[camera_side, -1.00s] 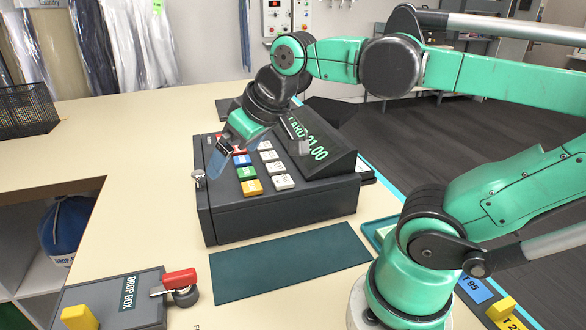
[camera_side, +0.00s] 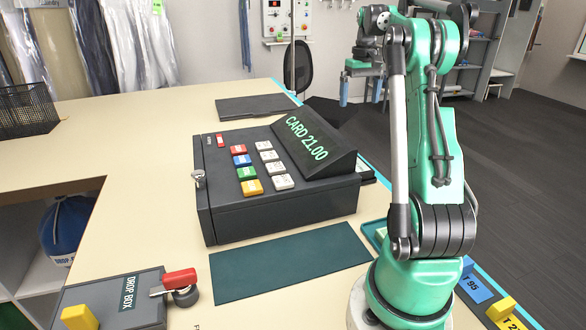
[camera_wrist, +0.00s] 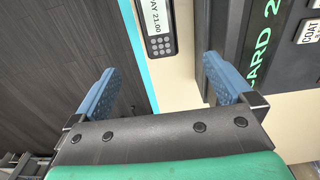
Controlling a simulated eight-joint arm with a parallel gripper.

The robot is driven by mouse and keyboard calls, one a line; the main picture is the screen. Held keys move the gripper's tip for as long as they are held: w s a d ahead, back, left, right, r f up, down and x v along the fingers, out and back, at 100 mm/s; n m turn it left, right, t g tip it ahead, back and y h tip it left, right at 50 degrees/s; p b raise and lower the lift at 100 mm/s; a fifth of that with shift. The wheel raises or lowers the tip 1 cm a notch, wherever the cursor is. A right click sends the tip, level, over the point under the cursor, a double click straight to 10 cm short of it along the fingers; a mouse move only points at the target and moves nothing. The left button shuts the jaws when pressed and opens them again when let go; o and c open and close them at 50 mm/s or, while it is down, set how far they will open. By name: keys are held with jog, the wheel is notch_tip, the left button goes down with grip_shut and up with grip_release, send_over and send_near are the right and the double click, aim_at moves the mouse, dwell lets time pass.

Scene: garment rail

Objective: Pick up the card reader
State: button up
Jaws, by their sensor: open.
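The card reader (camera_wrist: 157,28) shows at the top of the wrist view. In the side view my gripper (camera_side: 361,90) hangs high beyond the register, fingers pointing down.
The dark cash register (camera_side: 275,190), display "CARD 21.00", stands on the counter (camera_side: 140,130); it also shows at right in the wrist view (camera_wrist: 232,30). A green mat (camera_side: 288,262) lies in front. A drop box (camera_side: 115,300) is at lower left. Dark floor lies past the counter edge.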

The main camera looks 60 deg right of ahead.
jog(key=f, duration=1.7)
jog(key=shift+s+d+f, duration=0.2)
jog(key=shift+f, duration=0.1)
jog(key=c, duration=1.4)
